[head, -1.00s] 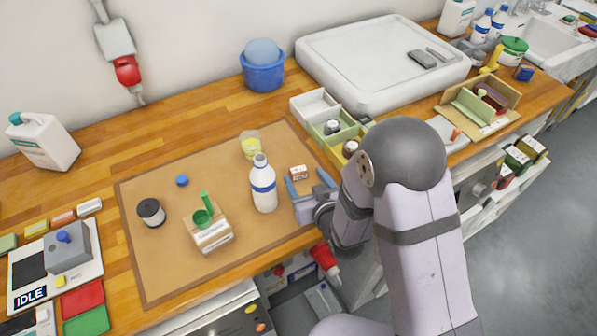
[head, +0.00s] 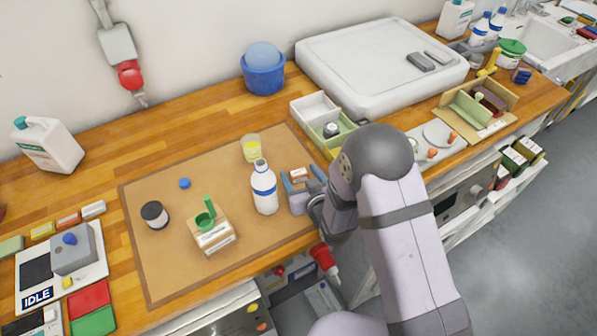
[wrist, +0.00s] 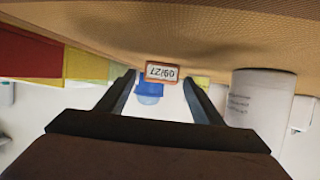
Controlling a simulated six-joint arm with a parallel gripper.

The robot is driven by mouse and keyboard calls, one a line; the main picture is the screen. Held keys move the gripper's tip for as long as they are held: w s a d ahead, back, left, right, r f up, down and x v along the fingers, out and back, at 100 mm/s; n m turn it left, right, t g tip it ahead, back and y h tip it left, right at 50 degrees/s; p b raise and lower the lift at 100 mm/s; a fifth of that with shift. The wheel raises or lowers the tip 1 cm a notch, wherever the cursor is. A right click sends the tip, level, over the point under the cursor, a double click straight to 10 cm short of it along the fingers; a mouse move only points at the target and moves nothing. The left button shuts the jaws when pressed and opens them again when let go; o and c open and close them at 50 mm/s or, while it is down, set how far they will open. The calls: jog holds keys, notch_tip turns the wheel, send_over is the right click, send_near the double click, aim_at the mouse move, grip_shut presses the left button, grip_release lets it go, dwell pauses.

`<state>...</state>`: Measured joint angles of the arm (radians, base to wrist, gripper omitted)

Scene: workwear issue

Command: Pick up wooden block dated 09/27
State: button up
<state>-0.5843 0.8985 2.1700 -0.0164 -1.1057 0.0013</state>
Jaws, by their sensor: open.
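The small wooden block (head: 299,174) has a white label and lies on the brown mat, right of the white bottle (head: 264,187). In the wrist view the block (wrist: 162,72) shows its label upside down, reading 09/27. My gripper (head: 300,174) is open and low over the mat's right edge, its blue fingers pointing toward the wall. In the wrist view the block appears between the two dark fingertips (wrist: 159,78), with a visible gap on each side. I cannot tell how far it is inside the jaws. Nothing is held.
The bottle stands close beside the left finger; a pale cylinder (wrist: 262,98) is near the right finger in the wrist view. A divided tray (head: 330,130) lies behind.

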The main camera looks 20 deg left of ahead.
aim_at(298, 170)
jog(key=shift+p+x, duration=0.3)
jog(key=shift+x, duration=0.95)
jog(key=shift+c, duration=0.2)
jog(key=c, duration=1.1)
jog(key=shift+r, duration=0.2)
jog(key=shift+r+b, duration=1.3)
jog(key=shift+r, duration=3.45)
